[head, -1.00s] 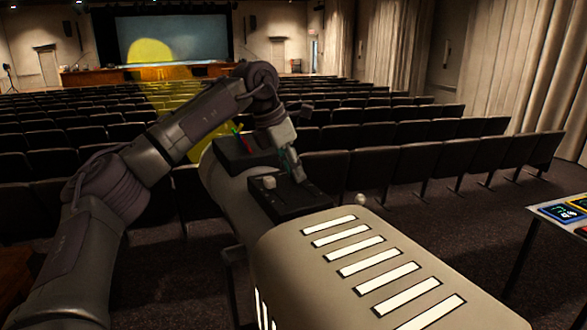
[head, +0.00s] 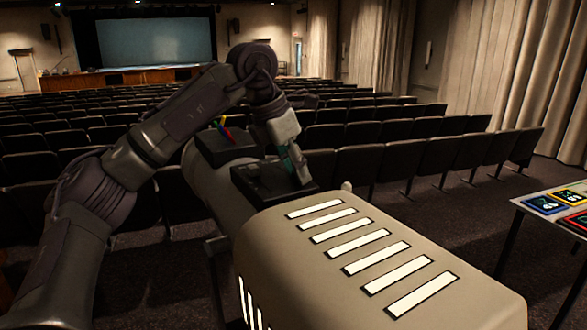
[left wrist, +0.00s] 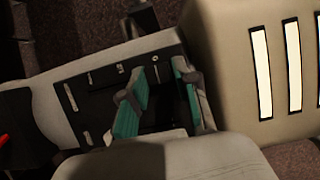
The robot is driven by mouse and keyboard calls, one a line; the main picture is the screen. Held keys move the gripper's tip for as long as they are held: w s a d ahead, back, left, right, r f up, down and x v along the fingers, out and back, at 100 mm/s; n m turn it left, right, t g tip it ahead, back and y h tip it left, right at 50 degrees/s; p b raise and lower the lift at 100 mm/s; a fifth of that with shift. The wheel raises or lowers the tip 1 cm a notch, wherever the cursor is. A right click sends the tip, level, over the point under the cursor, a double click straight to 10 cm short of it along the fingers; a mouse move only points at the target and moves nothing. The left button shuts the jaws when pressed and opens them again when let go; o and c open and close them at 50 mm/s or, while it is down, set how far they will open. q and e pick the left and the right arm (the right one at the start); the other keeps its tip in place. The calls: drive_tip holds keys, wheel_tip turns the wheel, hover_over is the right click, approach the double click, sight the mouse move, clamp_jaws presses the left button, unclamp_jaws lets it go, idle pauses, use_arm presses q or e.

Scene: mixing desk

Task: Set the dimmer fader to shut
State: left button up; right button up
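The lamp housing (head: 350,250) is a pale, slotted spotlight body in the head view. A black control panel (head: 245,180) sits on its barrel; it also shows in the left wrist view (left wrist: 95,100), with slots and small pale marks. My left gripper (head: 297,172) reaches down over the panel's right end, near the housing. In the left wrist view its two teal-padded fingers (left wrist: 162,103) stand apart, with dark panel between them. The pale fader knob cannot be made out now; the gripper may hide it. My right gripper is out of view.
A small black box with coloured levers (head: 222,130) sits farther along the barrel. A table with coloured cards (head: 545,204) stands at the right. Rows of dark seats (head: 420,160) fill the hall towards an unlit screen (head: 157,42).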

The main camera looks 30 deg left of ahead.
use_arm(q)
drive_tip(key=o, duration=0.3)
drive_tip(key=shift+d, duration=0.2)
drive_tip(key=shift+s+a+r, duration=0.1)
drive_tip(key=shift+a+r, duration=0.1)
drive_tip(key=shift+r, duration=0.15)
drive_tip(key=v, duration=1.1)
drive_tip(key=shift+r, duration=0.2)
